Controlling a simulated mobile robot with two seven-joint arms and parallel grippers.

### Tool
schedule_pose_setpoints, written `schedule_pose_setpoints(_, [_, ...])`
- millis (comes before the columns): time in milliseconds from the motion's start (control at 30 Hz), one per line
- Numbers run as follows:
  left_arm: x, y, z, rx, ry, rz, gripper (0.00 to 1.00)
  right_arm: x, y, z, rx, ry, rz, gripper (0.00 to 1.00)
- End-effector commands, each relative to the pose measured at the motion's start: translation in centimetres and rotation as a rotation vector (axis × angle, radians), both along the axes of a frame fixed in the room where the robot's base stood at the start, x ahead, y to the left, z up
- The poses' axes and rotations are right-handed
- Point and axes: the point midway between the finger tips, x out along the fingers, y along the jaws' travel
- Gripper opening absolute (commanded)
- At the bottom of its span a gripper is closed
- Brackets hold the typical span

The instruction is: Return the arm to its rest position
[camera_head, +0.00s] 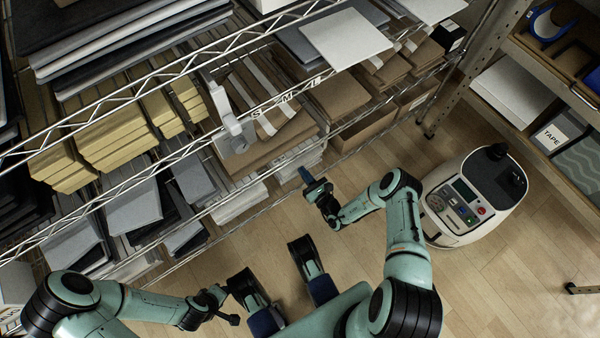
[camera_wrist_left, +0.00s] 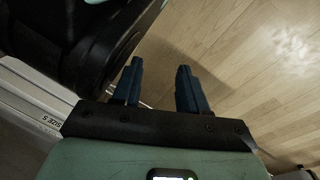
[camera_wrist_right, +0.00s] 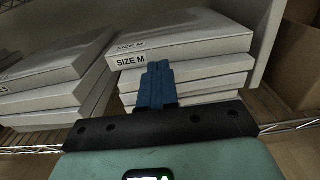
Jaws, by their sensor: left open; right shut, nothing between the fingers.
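My right gripper (camera_head: 307,177) is held out over the floor close to the front of the wire shelving. In the right wrist view its blue fingers (camera_wrist_right: 157,82) are together with nothing between them, in front of a stack of white boxes marked SIZE M (camera_wrist_right: 180,45). My left arm is low at the bottom left of the head view, and its fingers do not show clearly there. In the left wrist view my left gripper (camera_wrist_left: 158,85) has its two blue fingers apart, with only wooden floor seen between them. A dark part of my body is close beside it.
Wire shelving (camera_head: 160,75) with stacked boxes and envelopes runs along the left and back. A white machine with a control panel (camera_head: 472,195) stands on the floor at the right. A second shelf with a TAPE box (camera_head: 558,135) is at the upper right. The lower-right floor is mostly clear.

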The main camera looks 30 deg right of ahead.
Motion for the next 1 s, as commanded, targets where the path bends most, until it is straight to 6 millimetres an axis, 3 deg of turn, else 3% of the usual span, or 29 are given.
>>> schedule_pose_setpoints(200, [3.0,-0.4,2.8,0.005,-0.099,-0.007,0.43,-5.3,-0.6,0.2,0.003,0.003,-0.003,0.00])
schedule_pose_setpoints(400, [4.4,-0.7,4.1,0.007,-0.151,-0.008,0.43,-8.7,-0.9,0.1,0.001,0.002,-0.002,0.00])
schedule_pose_setpoints(600, [5.0,-0.8,4.6,0.008,-0.169,-0.009,0.43,-9.9,-1.0,0.0,0.000,0.000,-0.001,0.00])
schedule_pose_setpoints(867, [4.9,-0.8,4.7,0.008,-0.167,-0.011,0.43,-10.0,-1.0,0.2,0.000,-0.001,0.000,0.00])
schedule_pose_setpoints(1000, [3.7,-1.3,7.2,-0.007,-0.142,-0.020,0.43,-9.9,-1.0,3.1,0.000,-0.010,-0.001,0.00])
